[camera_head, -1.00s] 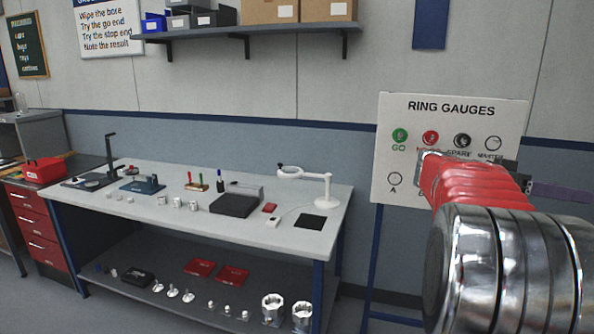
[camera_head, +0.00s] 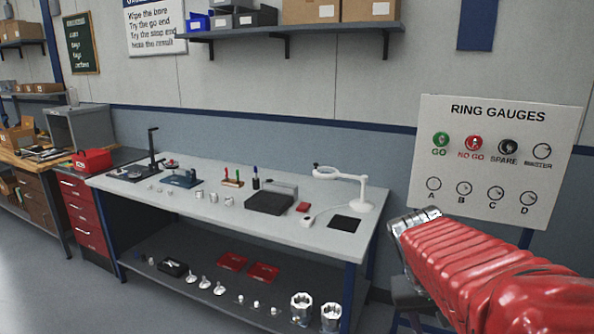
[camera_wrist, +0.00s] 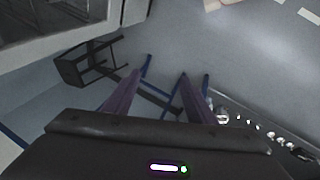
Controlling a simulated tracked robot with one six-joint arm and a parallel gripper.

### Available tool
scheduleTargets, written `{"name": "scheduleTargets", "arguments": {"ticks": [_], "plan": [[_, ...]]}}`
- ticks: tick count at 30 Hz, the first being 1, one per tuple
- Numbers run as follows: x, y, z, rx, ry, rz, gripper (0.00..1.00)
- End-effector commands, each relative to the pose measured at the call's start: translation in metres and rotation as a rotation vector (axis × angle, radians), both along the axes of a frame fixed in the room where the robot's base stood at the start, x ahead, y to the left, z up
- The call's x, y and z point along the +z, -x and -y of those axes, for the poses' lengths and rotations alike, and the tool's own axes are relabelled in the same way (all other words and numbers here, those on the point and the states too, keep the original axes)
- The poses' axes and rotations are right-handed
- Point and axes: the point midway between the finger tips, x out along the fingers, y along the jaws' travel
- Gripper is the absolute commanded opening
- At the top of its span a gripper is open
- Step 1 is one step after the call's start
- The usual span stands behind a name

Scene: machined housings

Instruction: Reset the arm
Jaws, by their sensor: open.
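My arm (camera_head: 490,270) shows as a red ribbed link at the lower right of the head view, in front of the area below the ring gauge board. My gripper (camera_wrist: 160,78) shows in the wrist view with its two purple fingers apart and nothing between them. The gripper cannot be made out in the head view.
A white workbench (camera_head: 150,195) with gauges and a magnifier lamp (camera_head: 340,180) stands left of my arm. The ring gauge board (camera_head: 490,165) is behind it at right. A dark stool-like frame (camera_wrist: 85,65) shows in the wrist view, with open grey floor (camera_wrist: 240,50) nearby.

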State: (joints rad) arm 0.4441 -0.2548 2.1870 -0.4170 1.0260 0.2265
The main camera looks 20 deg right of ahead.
Motion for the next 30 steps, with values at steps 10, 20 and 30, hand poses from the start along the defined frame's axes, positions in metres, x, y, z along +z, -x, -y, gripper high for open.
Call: {"name": "scheduleTargets", "arguments": {"ticks": [10, 20, 30], "plan": [[-0.015, 0.000, -0.133, 0.307, -0.181, 0.163, 0.51], [-0.011, 0.025, -0.220, 0.476, -0.274, 0.296, 0.51], [0.004, 0.028, -0.243, 0.565, -0.270, 0.336, 0.51]]}}
